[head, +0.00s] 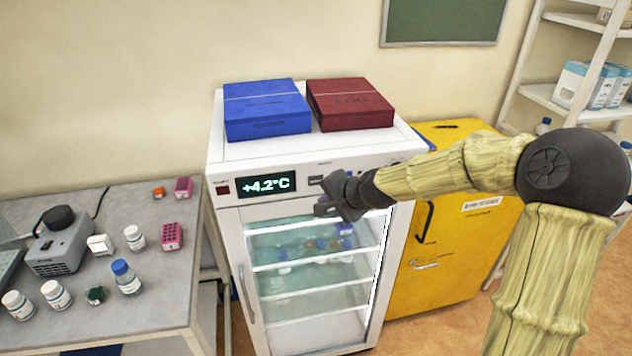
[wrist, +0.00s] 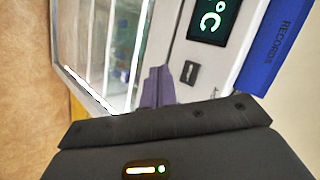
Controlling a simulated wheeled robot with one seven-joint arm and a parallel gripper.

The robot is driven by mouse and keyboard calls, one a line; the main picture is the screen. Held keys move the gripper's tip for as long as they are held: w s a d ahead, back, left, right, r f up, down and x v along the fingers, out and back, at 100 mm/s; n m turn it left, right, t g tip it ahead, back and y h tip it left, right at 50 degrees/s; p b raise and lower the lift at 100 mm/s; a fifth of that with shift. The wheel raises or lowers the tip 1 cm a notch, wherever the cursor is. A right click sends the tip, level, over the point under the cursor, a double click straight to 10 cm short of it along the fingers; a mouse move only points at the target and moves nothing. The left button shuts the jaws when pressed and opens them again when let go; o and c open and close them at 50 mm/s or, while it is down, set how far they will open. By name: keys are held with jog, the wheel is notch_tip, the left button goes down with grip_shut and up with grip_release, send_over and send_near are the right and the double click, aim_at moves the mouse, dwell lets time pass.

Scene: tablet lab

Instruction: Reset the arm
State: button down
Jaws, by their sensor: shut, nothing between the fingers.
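My arm reaches in from the right in the head view, with pale ridged links and a dark joint. My gripper (head: 326,196) is dark and in front of the upper front of the white glass-door fridge (head: 222,150), just right of its display (head: 266,184), which reads +4.2°C. In the wrist view my gripper (wrist: 157,80) shows its fingers together with nothing between them, pointing toward the fridge front. The fridge's glass door (head: 300,290) looks shut. I cannot tell the exact gap between the fingers and the fridge.
A blue box (head: 265,108) and a dark red box (head: 350,104) lie on the fridge. A yellow cabinet (head: 455,255) stands right of it. A grey table (head: 160,290) at left holds several bottles and a grey device (head: 65,248). White shelves (head: 545,95) stand at right.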

jog(key=shift+f, duration=0.1)
jog(key=s+d+f+n+g+h, duration=0.1)
jog(key=s+d+f+n+h, duration=0.1)
jog(key=s+d, duration=0.3)
jog(key=s+d+f+n+g+h+b, duration=0.1)
jog(key=s+d, duration=0.5)
jog(key=s, duration=0.6)
jog(key=s+d+f+n+g+h, duration=0.3)
jog(key=s+d+n, duration=0.1)
jog(key=s, duration=0.4)
jog(key=shift+s+d+f+n+b, duration=0.15)
jog(key=shift+d+f+n+b, duration=0.2)
jog(key=shift+d, duration=0.45)
